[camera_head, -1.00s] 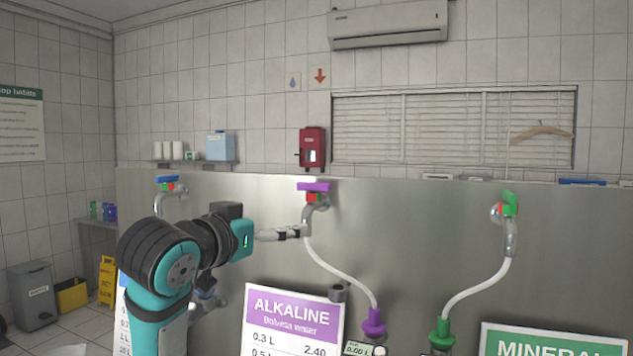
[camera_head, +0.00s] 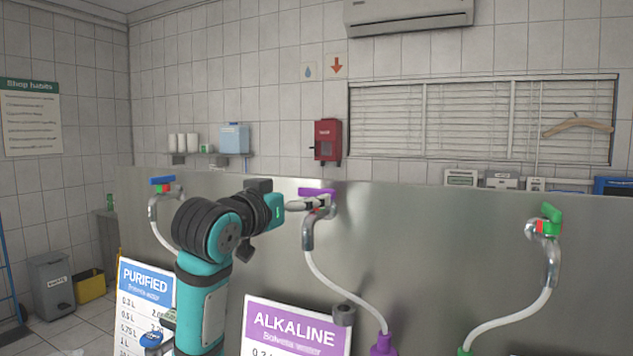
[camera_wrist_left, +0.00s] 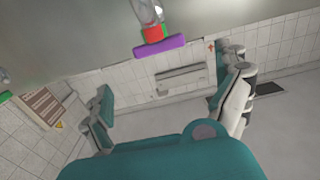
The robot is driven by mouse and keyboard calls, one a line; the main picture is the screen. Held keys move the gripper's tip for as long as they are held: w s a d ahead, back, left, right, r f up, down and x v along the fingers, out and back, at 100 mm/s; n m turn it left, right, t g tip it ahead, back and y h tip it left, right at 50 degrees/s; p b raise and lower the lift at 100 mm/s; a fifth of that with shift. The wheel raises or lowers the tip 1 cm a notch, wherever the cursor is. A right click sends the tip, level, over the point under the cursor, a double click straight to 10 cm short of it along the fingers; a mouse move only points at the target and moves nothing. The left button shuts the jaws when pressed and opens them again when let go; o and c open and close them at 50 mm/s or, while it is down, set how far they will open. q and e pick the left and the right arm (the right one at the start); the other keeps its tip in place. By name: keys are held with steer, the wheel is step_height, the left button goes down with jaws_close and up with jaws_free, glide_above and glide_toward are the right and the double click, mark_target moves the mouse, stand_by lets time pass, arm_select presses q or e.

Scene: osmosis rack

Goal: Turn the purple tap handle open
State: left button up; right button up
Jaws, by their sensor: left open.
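The purple tap handle (camera_head: 317,191) lies crosswise, roughly level, on top of the middle tap, above a small red part. It also shows in the left wrist view (camera_wrist_left: 160,46), at the top middle beside the red part. My left gripper (camera_head: 308,204) is right by the tap, just below the handle's left part in the head view. In the left wrist view my left gripper (camera_wrist_left: 170,78) has its fingers spread wide and empty. The handle appears beyond the fingertips there; contact cannot be told. My right gripper is out of view.
A blue-handled tap (camera_head: 162,181) is at left and a green-handled tap (camera_head: 551,216) at right on the steel panel (camera_head: 430,240). A white hose (camera_head: 340,291) hangs from the middle tap. The ALKALINE sign (camera_head: 295,325) stands below.

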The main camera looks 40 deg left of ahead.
mark_target(315, 190)
arm_select(q)
steer(key=p+x, duration=0.3)
steer(key=x, duration=0.6)
steer(key=shift+w+p, duration=0.3)
steer(key=shift+p, duration=0.1)
steer(key=shift+w+a, duration=0.15)
steer(key=shift+w, duration=0.3)
steer(key=shift+f, duration=0.1)
steer(key=c, duration=0.9)
steer(key=shift+c, duration=0.5)
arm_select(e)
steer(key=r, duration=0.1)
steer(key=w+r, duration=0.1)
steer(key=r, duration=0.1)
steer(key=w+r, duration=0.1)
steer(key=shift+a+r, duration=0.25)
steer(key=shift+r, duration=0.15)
